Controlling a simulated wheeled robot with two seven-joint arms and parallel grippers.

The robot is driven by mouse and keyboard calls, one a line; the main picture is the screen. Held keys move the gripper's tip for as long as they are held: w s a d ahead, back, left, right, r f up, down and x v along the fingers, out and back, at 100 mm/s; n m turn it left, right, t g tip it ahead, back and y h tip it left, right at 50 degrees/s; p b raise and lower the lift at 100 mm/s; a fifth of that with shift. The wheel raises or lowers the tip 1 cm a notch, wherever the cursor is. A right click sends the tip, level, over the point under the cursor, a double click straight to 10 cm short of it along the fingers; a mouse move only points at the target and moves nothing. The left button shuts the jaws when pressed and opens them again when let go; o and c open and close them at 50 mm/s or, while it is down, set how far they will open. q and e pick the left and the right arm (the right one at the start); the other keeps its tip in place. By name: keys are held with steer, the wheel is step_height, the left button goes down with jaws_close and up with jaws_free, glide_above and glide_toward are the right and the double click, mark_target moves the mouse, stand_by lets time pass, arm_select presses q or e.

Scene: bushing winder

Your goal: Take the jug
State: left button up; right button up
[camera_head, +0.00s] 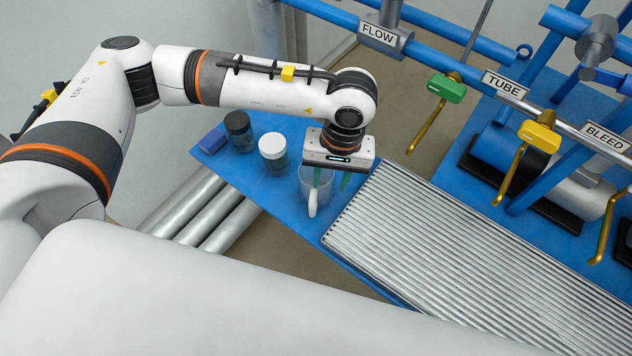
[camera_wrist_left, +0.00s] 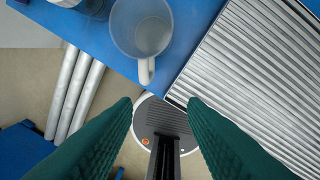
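The jug (camera_head: 312,197) is a clear, greyish cup-like vessel with a white handle. It stands upright on the blue table near its front edge. In the wrist view the jug (camera_wrist_left: 150,28) is seen from above, with its handle pointing down the picture towards the fingers. My left gripper (camera_head: 331,180) points down over the jug, its green fingers overlapping it in the head view. In the wrist view the left fingertips (camera_wrist_left: 160,106) are wide apart with nothing between them, and the jug lies beyond them. My right gripper does not show.
A white-lidded jar (camera_head: 273,146) and a black-lidded jar (camera_head: 238,124) stand left of the jug, near a small blue block (camera_head: 212,141). A ribbed metal rack (camera_head: 450,255) lies close on the right. Labelled pipes with coloured valve levers (camera_head: 446,89) stand behind.

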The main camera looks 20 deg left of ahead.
mark_target(314, 194)
arm_select(q)
steer(key=shift+t+y, duration=0.3)
steer(key=shift+y, duration=0.3)
steer(key=a+f, duration=0.1)
steer(key=f, duration=0.1)
steer(key=w+a+f, duration=0.1)
steer(key=f, duration=0.1)
steer(key=a+f, duration=0.1)
steer(key=shift+w+a+f+p, duration=0.15)
steer(key=shift+a+f+p, duration=0.2)
steer(key=shift+f, duration=0.05)
steer(key=f, duration=0.4)
steer(key=shift+s+f+p, duration=0.2)
steer(key=shift+f+p, duration=0.15)
steer(key=shift+p, duration=0.05)
steer(key=shift+a+f, duration=0.1)
steer(key=shift+f, duration=0.35)
jaws_close()
